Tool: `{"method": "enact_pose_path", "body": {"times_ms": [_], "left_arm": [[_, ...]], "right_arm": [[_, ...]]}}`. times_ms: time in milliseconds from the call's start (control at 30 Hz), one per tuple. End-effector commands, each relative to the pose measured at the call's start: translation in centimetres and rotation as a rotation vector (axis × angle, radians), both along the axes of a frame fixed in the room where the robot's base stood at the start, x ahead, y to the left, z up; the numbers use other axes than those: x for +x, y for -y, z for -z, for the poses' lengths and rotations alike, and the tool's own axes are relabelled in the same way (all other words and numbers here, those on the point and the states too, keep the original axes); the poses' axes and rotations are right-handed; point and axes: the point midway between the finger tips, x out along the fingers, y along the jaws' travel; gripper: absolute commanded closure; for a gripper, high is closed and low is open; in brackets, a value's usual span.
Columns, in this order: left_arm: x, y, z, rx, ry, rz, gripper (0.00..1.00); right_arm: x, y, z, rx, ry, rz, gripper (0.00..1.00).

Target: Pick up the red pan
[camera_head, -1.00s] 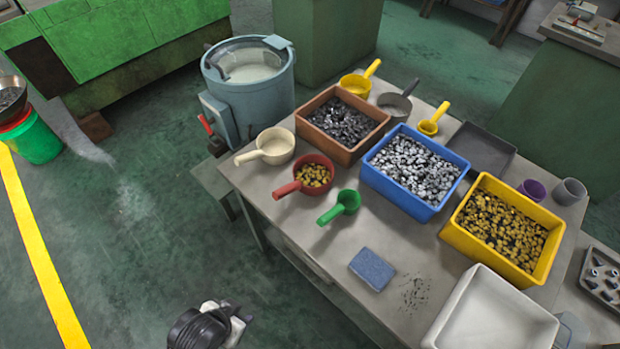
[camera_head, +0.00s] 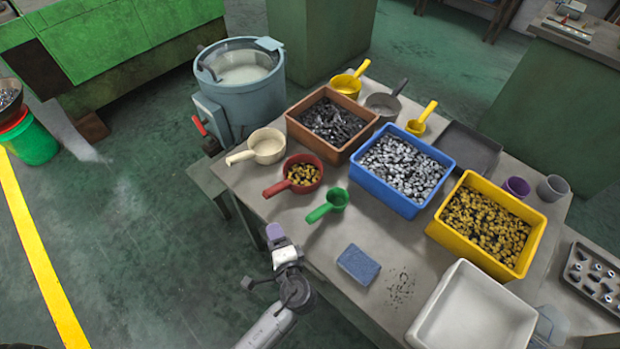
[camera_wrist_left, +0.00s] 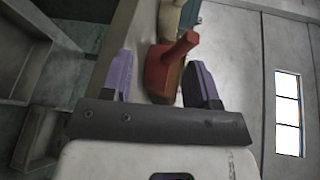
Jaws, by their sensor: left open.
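The red pan (camera_head: 281,186) sits at the left edge of the table, holding small gold-coloured pieces, with its handle pointing left and toward the front. My left gripper (camera_head: 273,233) is open and empty in front of the table's left edge, nearer the camera than the pan and apart from it. In the left wrist view the two purple fingers (camera_wrist_left: 162,84) stand wide apart. The red pan (camera_wrist_left: 158,70) shows beyond and between them, its handle raised toward the upper right. My right gripper is not in view.
The green scoop (camera_head: 337,199) lies right of the red pan, and the cream pan (camera_head: 264,151) lies behind it. The brown bin (camera_head: 318,148) and blue bin (camera_head: 385,196) stand farther back. A blue block (camera_head: 357,265) lies near the front edge. Table surface between scoop and block is clear.

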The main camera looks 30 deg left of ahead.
Motion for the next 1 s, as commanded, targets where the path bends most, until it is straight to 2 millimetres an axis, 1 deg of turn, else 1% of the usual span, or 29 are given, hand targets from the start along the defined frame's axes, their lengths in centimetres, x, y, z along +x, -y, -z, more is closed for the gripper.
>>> {"method": "enact_pose_path", "body": {"times_ms": [33, 100, 167, 233, 367, 600, 800, 1000], "left_arm": [[0.3, 0.0, -0.5, 0.081, -0.015, 0.023, 0.45], [0.6, 0.2, -1.5, 0.187, -0.032, 0.055, 0.45], [0.9, 0.5, -2.3, 0.265, -0.051, 0.082, 0.45], [1.3, 0.7, -2.5, 0.312, -0.082, 0.112, 0.45], [1.9, 0.2, -2.5, 0.343, -0.116, 0.123, 0.45], [4.6, -2.8, -2.5, 0.346, -0.121, 0.122, 0.45], [6.4, -4.7, -2.5, 0.344, -0.122, 0.122, 0.45], [7.2, -5.5, -2.5, 0.341, -0.121, 0.123, 0.45]], "right_arm": [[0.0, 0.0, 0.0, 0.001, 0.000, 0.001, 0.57], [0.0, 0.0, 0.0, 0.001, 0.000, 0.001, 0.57], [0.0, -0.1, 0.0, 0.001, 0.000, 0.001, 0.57], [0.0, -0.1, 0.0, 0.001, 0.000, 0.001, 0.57], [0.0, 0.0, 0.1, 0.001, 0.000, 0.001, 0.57], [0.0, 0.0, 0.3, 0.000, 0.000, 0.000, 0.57], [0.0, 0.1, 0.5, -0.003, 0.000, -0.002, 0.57], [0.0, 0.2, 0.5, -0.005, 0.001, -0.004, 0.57]]}}
